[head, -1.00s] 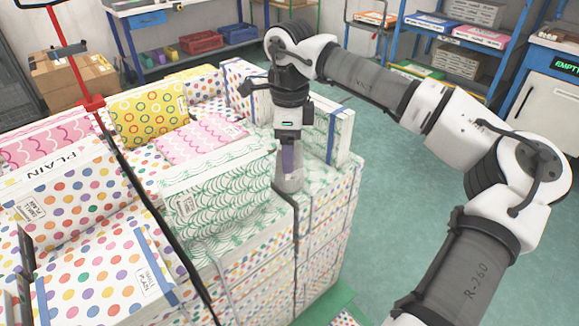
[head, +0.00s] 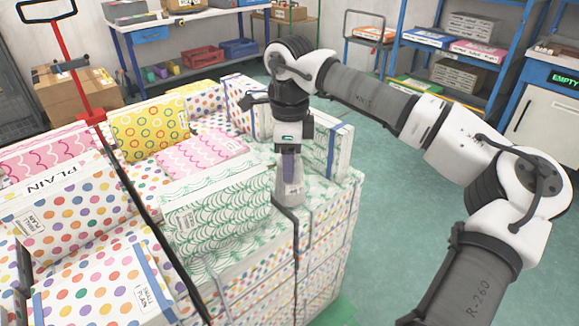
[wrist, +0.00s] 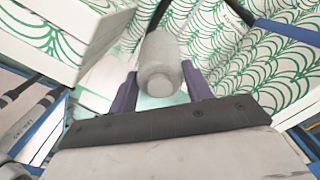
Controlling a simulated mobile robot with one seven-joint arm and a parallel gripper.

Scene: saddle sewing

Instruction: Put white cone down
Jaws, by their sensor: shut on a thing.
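The white cone (head: 292,198), greyish white, is held point up below my gripper (head: 291,170) in the head view. It is at the near right edge of the box stack, beside a green-patterned box (head: 222,207). I cannot tell whether its base touches the stack. In the wrist view the cone (wrist: 160,62) shows its blunt end between the two purple fingers of my gripper (wrist: 160,88), which are shut on it. The fingers and cone hide part of the surface beneath.
Patterned boxes fill the stack, with a yellow one (head: 150,128) and a pink one (head: 203,152) behind. Upright green-patterned boxes (head: 326,140) stand behind my gripper. Dark straps run over the stack. Green floor (head: 420,215) is clear at right.

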